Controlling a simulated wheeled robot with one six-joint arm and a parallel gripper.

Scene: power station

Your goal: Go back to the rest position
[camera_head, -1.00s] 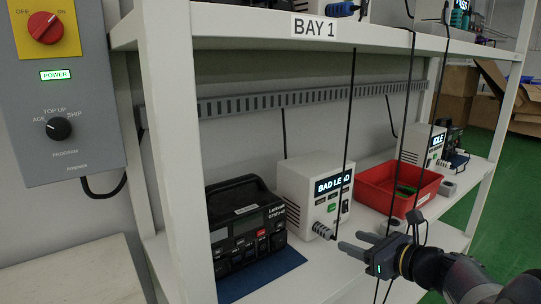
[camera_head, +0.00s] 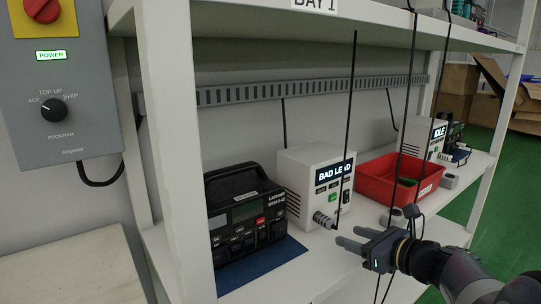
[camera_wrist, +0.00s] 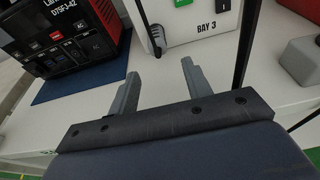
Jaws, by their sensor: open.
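My gripper (camera_head: 350,239) is in front of the lower shelf, with its fingers apart and nothing between them. It also shows in the wrist view (camera_wrist: 158,90), pointing toward the shelf top. A white charger box reading "BAD LEAD" (camera_head: 299,178) stands just beyond my gripper, with a grey plug at its lower front. The plug (camera_wrist: 158,36) shows in the wrist view beside a "BAY 3" label. A black instrument (camera_head: 240,222) sits on a blue mat to the left; it looks red and black in the wrist view (camera_wrist: 75,30).
A red bin (camera_head: 375,187) and a second white charger reading "IDLE" (camera_head: 424,139) stand to the right on the shelf (camera_head: 323,258). Black cables (camera_head: 409,110) hang in front of them. A white shelf post (camera_head: 178,170) stands left, near a control panel (camera_head: 62,105) with knobs.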

